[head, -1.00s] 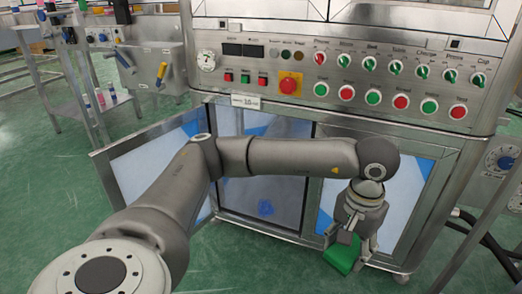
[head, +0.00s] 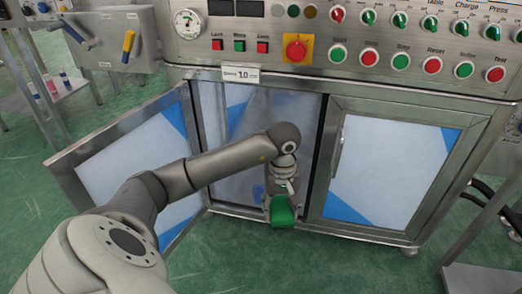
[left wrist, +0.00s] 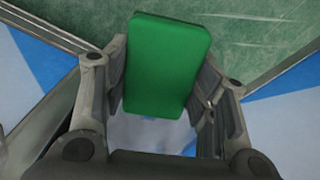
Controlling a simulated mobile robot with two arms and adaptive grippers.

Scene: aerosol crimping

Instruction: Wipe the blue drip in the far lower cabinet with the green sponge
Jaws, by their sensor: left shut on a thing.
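My left gripper (head: 282,200) is shut on the green sponge (head: 284,213) and holds it at the opening of the lower cabinet (head: 235,210). In the left wrist view the sponge (left wrist: 167,65) sits between the two fingers and sticks out past them. The blue drip (head: 258,192) shows as a small dark blue patch inside the cabinet, just left of my gripper and partly hidden by it. I cannot tell whether the sponge touches anything. My right gripper is not in view.
The left cabinet door (head: 62,172) stands swung open to the left; the right door (head: 331,222) is closed. The control panel (head: 400,75) with knobs and buttons overhangs the opening. A metal frame (head: 462,268) stands at the lower right.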

